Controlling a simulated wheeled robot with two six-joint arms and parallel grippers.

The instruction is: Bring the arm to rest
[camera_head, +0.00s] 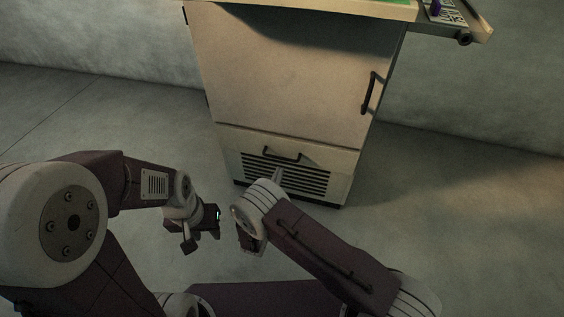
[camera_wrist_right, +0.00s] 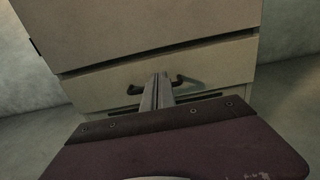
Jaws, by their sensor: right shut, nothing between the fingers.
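In the right wrist view the two fingers (camera_wrist_right: 158,88) lie together, shut and empty. They overlap the dark drawer handle (camera_wrist_right: 178,81) in that picture; whether they touch it I cannot tell. My left arm comes in from the left, folded low, with its gripper (camera_head: 205,218) over the floor, left of the right arm. Its fingers are dark and small, so its opening is unclear.
The cabinet has a door with a vertical handle (camera_head: 369,92) and a lower drawer with a bar handle (camera_head: 283,157) above a slatted vent (camera_head: 300,178). A side shelf (camera_head: 466,22) juts out at the top right. Grey floor (camera_head: 470,220) is clear right of the cabinet.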

